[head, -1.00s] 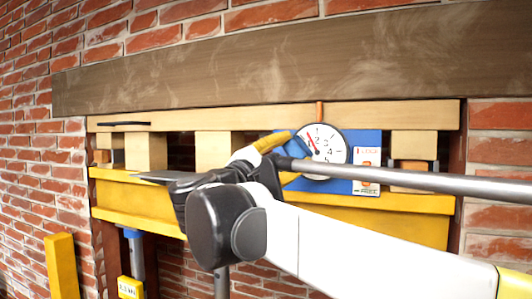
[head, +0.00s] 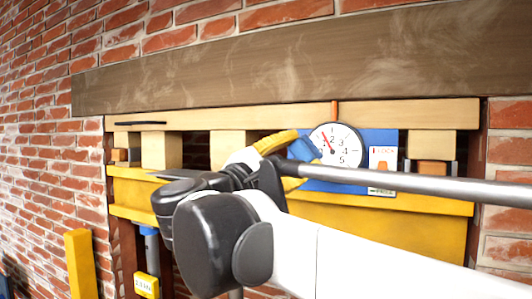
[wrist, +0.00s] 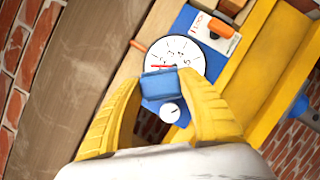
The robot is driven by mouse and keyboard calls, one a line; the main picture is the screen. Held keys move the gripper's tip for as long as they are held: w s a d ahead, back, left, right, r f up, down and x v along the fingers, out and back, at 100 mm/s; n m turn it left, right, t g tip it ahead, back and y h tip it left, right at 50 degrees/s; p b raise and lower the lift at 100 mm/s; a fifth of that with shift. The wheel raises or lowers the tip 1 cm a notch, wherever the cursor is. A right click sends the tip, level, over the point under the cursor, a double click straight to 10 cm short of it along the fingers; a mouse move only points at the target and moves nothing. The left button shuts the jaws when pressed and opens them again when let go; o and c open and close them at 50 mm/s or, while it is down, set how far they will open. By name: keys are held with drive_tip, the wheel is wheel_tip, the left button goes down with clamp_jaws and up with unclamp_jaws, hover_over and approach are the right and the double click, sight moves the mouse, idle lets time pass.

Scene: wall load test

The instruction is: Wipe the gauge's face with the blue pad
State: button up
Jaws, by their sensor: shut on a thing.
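The gauge (head: 335,145) is a round white dial with black numbers and a red needle, mounted on a blue panel (head: 386,143). It also shows in the wrist view (wrist: 180,54). My gripper (wrist: 159,86) has yellow fingers shut on the blue pad (wrist: 158,85). In the wrist view the pad overlaps the lower edge of the dial; I cannot tell whether it touches the face. In the head view the blue pad (head: 304,149) shows at the dial's left edge, with my yellow fingers to its left.
A smaller white dial (wrist: 170,113) sits on the panel in the wrist view. An orange switch on a white plate (head: 383,160) is right of the gauge. A yellow beam (head: 420,205) runs below, and a dark wooden beam (head: 270,60) above. A grey bar (head: 430,183) crosses in front.

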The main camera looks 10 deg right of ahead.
drive_tip(key=shift+s+a, duration=0.45)
drive_tip(key=shift+s, duration=0.2)
drive_tip(key=shift+s+a, duration=0.4)
drive_tip(key=shift+s, duration=0.2)
